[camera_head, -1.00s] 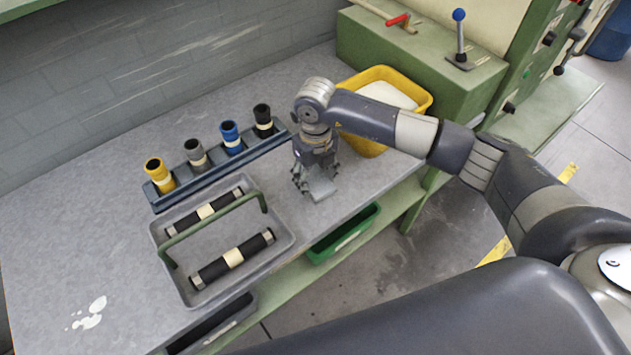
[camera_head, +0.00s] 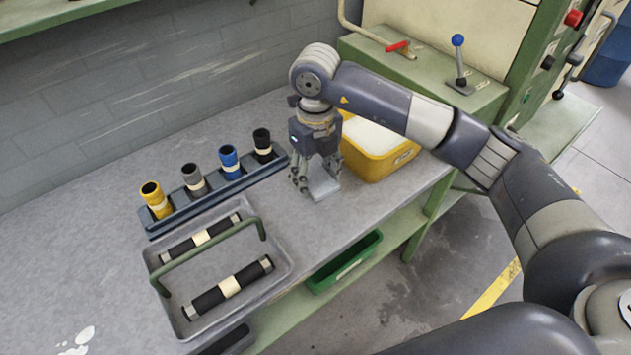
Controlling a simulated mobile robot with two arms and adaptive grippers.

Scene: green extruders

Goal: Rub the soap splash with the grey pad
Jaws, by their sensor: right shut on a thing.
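The soap splash (camera_head: 80,340) is a white patch with small drops on the grey bench top, at the lower left edge of the picture and partly cut off. The grey pad (camera_head: 323,188) is a flat light-grey block at the right part of the bench. My right gripper (camera_head: 316,178) points down and is shut on the pad, which is at or just above the bench; I cannot tell if it touches. The splash lies far to the left of the pad, beyond the tray. My left gripper is not in view.
A grey tray (camera_head: 284,283) with a green handle and two black rollers lies between pad and splash. Behind it a dark rack (camera_head: 213,203) holds several coloured tubes. A yellow bin (camera_head: 385,166) stands right beside the gripper. A green bin (camera_head: 345,263) sits on the lower shelf.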

